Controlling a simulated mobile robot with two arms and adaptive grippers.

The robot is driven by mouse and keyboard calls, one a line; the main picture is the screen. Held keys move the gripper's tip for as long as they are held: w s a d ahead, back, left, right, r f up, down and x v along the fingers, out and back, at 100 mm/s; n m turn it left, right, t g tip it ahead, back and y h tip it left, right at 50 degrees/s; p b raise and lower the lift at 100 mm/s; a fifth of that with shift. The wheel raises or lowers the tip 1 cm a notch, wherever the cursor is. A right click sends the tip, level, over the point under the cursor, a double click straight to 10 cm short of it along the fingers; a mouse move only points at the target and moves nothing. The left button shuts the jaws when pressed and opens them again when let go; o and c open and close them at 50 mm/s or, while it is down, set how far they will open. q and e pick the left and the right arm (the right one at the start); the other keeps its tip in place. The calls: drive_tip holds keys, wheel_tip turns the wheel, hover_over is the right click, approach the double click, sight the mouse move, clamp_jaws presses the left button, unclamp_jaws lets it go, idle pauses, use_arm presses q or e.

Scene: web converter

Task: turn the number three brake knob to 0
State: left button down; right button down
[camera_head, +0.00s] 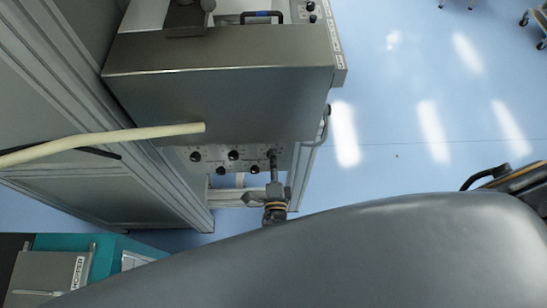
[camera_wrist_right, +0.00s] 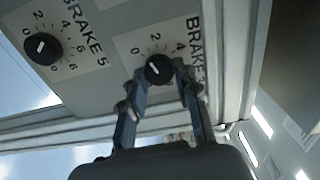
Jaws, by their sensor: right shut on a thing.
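In the right wrist view, the black knob (camera_wrist_right: 158,68) beside a "BRAKE" label (camera_wrist_right: 195,45) sits between the two fingers of my right gripper (camera_wrist_right: 159,72). The gripper is shut on this knob. Its white pointer mark points up and left, toward the low end of the scale; the exact reading is hard to tell. In the head view, my right gripper (camera_head: 273,172) reaches up to the rightmost knob (camera_head: 271,153) on the panel below the steel box. My left gripper is not in view.
The "BRAKE 5" knob (camera_wrist_right: 43,48) is to the left in the right wrist view. Several other knobs (camera_head: 233,155) share the panel. A steel box (camera_head: 220,95) overhangs it, with a cream rod (camera_head: 100,140) at left. Blue floor (camera_head: 420,110) is open at right.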

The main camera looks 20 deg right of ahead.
drive_tip(key=n+p, duration=0.1)
drive_tip(key=n, duration=0.4)
drive_tip(key=shift+a+r+p, duration=0.1)
drive_tip(key=shift+r+p, duration=0.05)
drive_tip(key=shift+p, duration=0.2)
drive_tip(key=shift+n, duration=0.4)
drive_tip(key=c, duration=1)
unclamp_jaws()
drive_tip(key=v, duration=1.2)
